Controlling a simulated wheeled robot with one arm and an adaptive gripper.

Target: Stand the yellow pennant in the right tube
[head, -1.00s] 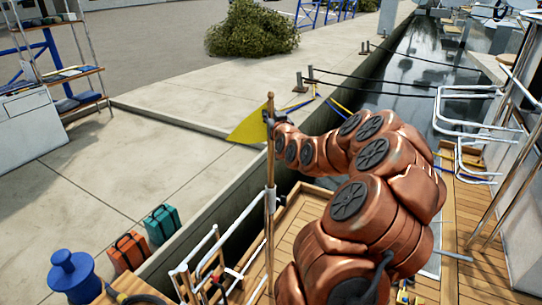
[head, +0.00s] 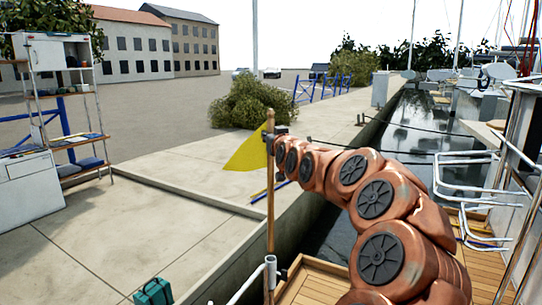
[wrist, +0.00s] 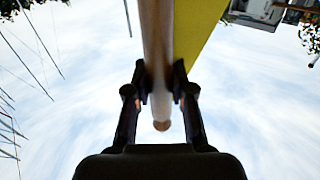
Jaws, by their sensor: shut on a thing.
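The yellow pennant (head: 248,153) hangs on an upright wooden staff (head: 271,215) left of my arm in the head view. My gripper (head: 270,138) is shut on the staff near its top, beside the cloth. In the wrist view my gripper (wrist: 160,90) closes around the staff (wrist: 157,40), with the cloth (wrist: 195,25) to the right and sky behind. A pale tube (head: 270,268) stands at the bottom of the head view, in line with the staff's lower part. I cannot tell whether the staff's foot is inside the tube or passes beside it.
White rails (head: 245,285) stand left of the tube, by wooden decking (head: 312,280). The concrete quay (head: 120,240) lies left, with a teal case (head: 153,291) and shelves (head: 75,110). Water (head: 405,120) and white railings (head: 475,185) are to the right.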

